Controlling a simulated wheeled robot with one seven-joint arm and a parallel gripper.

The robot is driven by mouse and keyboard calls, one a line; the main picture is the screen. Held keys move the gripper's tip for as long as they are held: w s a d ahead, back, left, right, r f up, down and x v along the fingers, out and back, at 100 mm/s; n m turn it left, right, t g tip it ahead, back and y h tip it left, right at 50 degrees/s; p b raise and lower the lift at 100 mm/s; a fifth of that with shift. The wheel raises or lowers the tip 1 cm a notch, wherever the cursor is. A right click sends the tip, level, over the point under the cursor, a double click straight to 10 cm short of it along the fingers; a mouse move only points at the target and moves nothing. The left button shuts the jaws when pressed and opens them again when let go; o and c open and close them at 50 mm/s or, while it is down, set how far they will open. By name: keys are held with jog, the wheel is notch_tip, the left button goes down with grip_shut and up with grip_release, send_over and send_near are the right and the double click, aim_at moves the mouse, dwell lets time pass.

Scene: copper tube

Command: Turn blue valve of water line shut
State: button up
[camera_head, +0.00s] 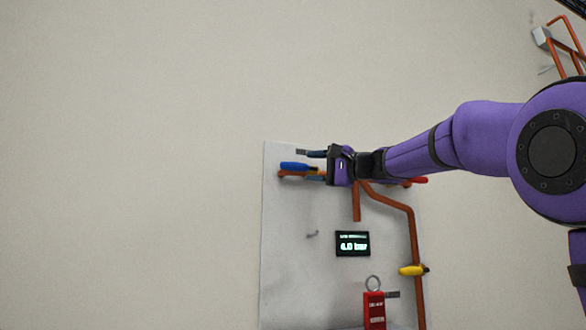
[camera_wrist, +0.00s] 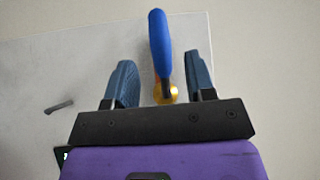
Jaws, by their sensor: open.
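The blue valve handle (camera_head: 294,166) is at the upper left of the pale panel, on a copper pipe (camera_head: 292,174). In the wrist view the blue handle (camera_wrist: 160,45) points away from my gripper, with a brass valve body (camera_wrist: 168,94) at its near end. My gripper (camera_wrist: 160,82) is open, with one finger on each side of the handle and valve body in that view. Gaps show on both sides, and I cannot tell the depth between fingers and handle. In the head view my gripper (camera_head: 312,162) covers part of the valve.
The panel (camera_head: 285,250) carries a display (camera_head: 352,243) reading 6.0 bar, a yellow-handled valve (camera_head: 411,271), a red handle (camera_head: 419,180) and a red tag (camera_head: 374,310). A small hook (camera_head: 313,234) sticks out left of the display. The wall left of the panel is bare.

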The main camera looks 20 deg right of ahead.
aim_at(299, 166)
jog(key=shift+x, duration=3.05)
grip_shut()
